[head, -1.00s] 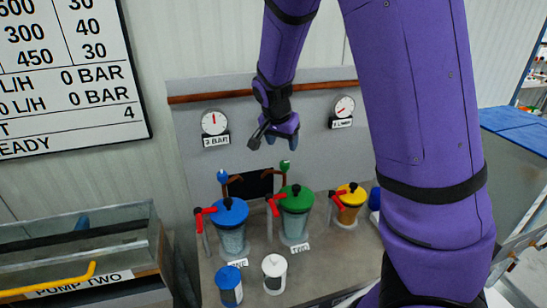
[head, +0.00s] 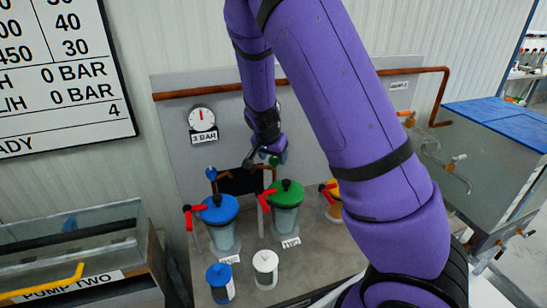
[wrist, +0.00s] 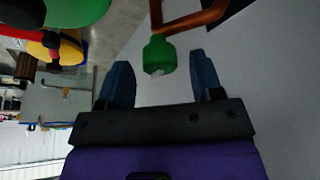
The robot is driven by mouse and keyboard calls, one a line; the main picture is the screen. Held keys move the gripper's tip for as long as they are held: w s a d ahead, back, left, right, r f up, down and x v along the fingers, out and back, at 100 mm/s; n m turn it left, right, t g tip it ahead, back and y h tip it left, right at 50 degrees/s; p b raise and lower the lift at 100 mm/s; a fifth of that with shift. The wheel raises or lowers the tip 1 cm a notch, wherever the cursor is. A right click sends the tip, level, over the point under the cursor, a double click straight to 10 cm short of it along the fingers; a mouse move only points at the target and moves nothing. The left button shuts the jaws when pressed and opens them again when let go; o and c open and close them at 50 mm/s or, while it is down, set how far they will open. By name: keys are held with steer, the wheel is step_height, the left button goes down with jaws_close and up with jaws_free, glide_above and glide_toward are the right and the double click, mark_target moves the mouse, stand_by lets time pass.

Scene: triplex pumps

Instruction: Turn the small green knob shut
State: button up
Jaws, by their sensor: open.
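The small green knob (wrist: 159,55) sits on the end of a copper-brown pipe (wrist: 190,22) in the wrist view. My gripper (wrist: 160,75) is open, with one blue finger on each side of the knob and a visible gap on both sides. The knob appears between the fingertips, and I see no contact. In the head view my gripper (head: 265,156) is at the small green knob (head: 273,161), above and behind the large green-lidded pot (head: 287,194), and partly covers the knob.
A small blue knob (head: 211,173) stands to the left. A blue-lidded pot (head: 219,209) with a red lever (head: 190,214) and a yellow-lidded pot (head: 333,192) flank the green one. Two small canisters, blue (head: 219,276) and white (head: 265,262), stand in front.

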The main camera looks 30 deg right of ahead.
steer(key=shift+w+d+f, duration=0.1)
steer(key=shift+d+f, duration=0.05)
steer(key=shift+f, duration=0.2)
steer(key=c, duration=0.9)
